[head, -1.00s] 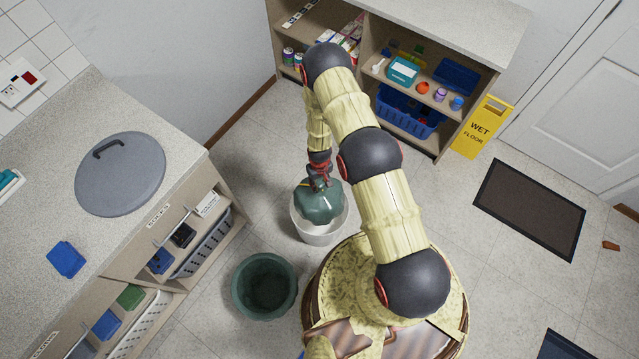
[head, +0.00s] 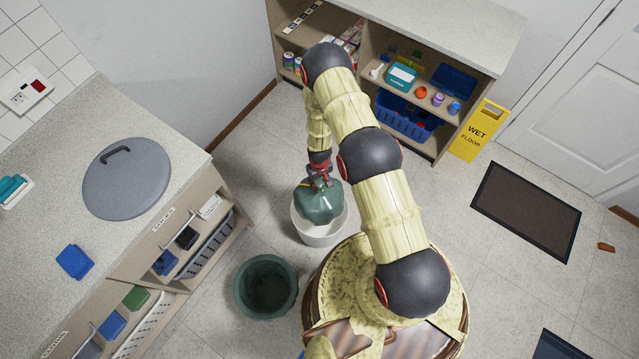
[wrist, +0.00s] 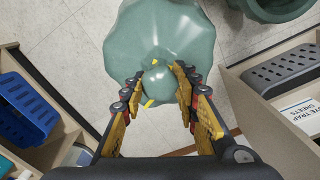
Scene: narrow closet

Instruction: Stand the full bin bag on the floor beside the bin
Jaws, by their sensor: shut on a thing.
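The full bin bag (head: 319,203) is dark green, bulging, with yellow ties at its neck. My gripper (head: 319,178) is shut on the bag's gathered neck from above. The wrist view shows the bag (wrist: 158,35) hanging ahead of the fingers (wrist: 165,95). In the head view the bag overlaps the mouth of a round white bin (head: 318,238); its underside is hidden, so I cannot tell how far inside it is. A green open bin (head: 265,287) stands to the lower left on the floor, apart from the white one, and looks empty.
A counter with shelves (head: 205,215) stands left, with a grey lid (head: 127,178) on top. A shelf unit (head: 430,20) is at the back, a yellow wet-floor sign (head: 478,130) beside it. Bare floor (head: 265,150) lies behind the bins; a dark mat (head: 526,212) lies right.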

